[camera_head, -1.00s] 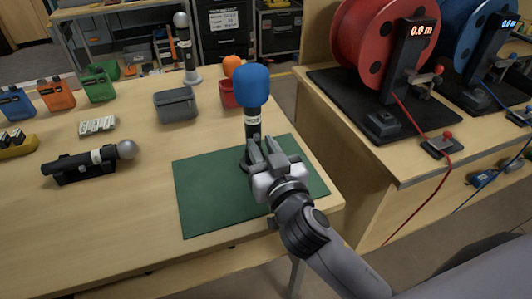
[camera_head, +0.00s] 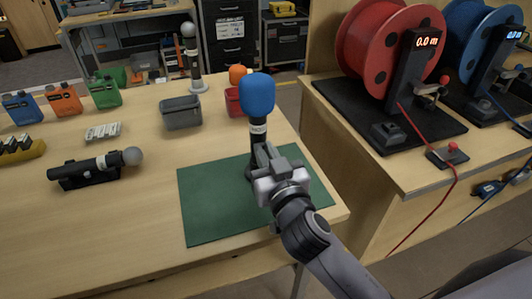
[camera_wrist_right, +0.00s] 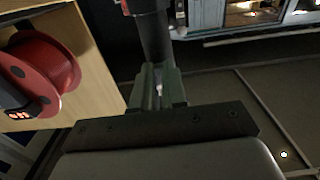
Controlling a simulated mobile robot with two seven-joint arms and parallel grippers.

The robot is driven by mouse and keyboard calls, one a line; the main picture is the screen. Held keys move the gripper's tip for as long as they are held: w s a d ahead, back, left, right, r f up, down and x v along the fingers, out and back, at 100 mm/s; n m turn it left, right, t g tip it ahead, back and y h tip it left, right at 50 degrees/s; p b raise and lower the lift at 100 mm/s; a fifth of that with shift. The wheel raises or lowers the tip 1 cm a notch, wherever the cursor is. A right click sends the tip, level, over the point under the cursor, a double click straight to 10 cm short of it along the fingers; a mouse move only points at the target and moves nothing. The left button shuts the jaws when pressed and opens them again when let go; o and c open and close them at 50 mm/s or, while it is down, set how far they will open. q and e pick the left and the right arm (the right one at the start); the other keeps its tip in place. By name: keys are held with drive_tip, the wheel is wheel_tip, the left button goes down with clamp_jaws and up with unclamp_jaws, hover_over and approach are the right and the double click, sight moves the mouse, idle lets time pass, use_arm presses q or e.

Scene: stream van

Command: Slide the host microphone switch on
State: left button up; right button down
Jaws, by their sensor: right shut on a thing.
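A microphone with a blue foam top (camera_head: 257,95) and a white label band stands upright on a green mat (camera_head: 205,205); I cannot read the label. My right gripper (camera_head: 264,158) is at the lower part of its dark handle, in front of it, with the jaws close together. In the right wrist view the dark handle (camera_wrist_right: 154,38) rises behind the fingers (camera_wrist_right: 158,92). A small pale piece, seemingly the microphone switch (camera_wrist_right: 158,86), shows between them. The switch's position is too small to tell. My left gripper is not in view.
Another microphone (camera_head: 95,166) lies in a cradle at left, and one stands upright (camera_head: 191,60) at the back. A grey bin (camera_head: 181,113) and a red cup (camera_head: 233,102) stand behind the mat. Red (camera_head: 380,50) and blue cable reels are on the right bench.

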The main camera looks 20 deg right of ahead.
drive_tip(key=shift+r+p, duration=0.4)
drive_tip(key=shift+r, duration=0.1)
drive_tip(key=c, duration=1.4)
unclamp_jaws()
drive_tip(key=shift+o, duration=0.2)
drive_tip(key=shift+s+f, duration=0.1)
drive_tip(key=shift+s, duration=0.05)
